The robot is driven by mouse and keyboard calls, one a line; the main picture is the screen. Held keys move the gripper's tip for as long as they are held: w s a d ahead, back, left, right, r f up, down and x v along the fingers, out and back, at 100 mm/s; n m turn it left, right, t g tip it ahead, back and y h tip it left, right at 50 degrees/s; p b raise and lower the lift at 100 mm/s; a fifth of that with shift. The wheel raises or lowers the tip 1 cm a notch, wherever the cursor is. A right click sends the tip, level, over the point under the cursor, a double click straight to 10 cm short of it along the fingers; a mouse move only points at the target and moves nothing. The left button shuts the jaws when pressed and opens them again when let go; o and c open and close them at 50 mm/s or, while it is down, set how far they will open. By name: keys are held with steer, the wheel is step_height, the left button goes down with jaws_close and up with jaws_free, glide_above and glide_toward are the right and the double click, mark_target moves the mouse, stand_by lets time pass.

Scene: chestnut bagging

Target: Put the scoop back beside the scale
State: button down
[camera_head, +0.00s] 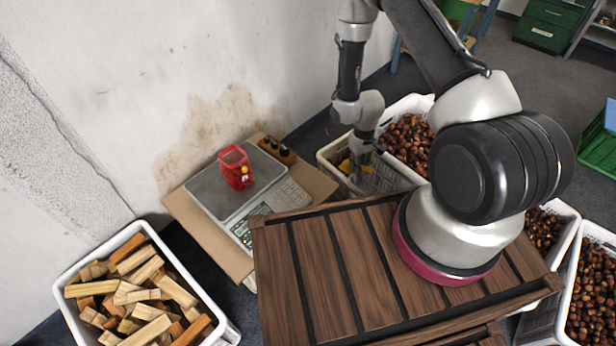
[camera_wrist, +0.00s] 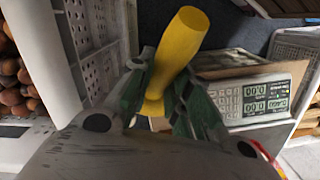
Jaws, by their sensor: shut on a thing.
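My gripper (camera_head: 360,152) is shut on the yellow scoop (camera_wrist: 180,45), whose handle stands between the two fingers of my gripper (camera_wrist: 160,95) in the wrist view. In the head view only a bit of yellow scoop (camera_head: 345,166) shows beside the fingers, over a white crate. The rest of the scoop is hidden. The scale (camera_head: 205,190) lies on a cardboard sheet by the wall, left of my gripper, with a red container (camera_head: 236,168) on its plate. The scale's keypad and display (camera_wrist: 262,98) show at the right of the wrist view.
Small brown round objects (camera_head: 278,151) sit behind the scale. A slatted wooden surface (camera_head: 340,265) lies in front. White crates of chestnuts (camera_head: 410,140) stand to the right. A white crate of wood pieces (camera_head: 222,328) stands at front left. Cardboard (camera_head: 180,212) borders the scale.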

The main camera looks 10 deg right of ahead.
steer(key=shift+w+f, duration=0.15)
steer(key=shift+f, duration=0.6)
steer(key=w+a+f+n+t, duration=0.2)
steer(key=w+f+n, duration=0.1)
steer(key=f, duration=0.7)
steer(key=w+a+n+t+y, duration=0.2)
steer(key=w+a+y, duration=0.1)
steer(key=w+a, duration=0.55)
steer(key=shift+t, duration=0.3)
steer(key=f, duration=0.3)
steer(key=d+f, duration=0.1)
steer(key=f, duration=0.2)
steer(key=w+d+f, duration=0.1)
steer(key=f, duration=0.2)
steer(key=shift+f, duration=0.35)
steer(key=shift+f, duration=0.1)
steer(key=c, duration=1.3)
jaws_free()
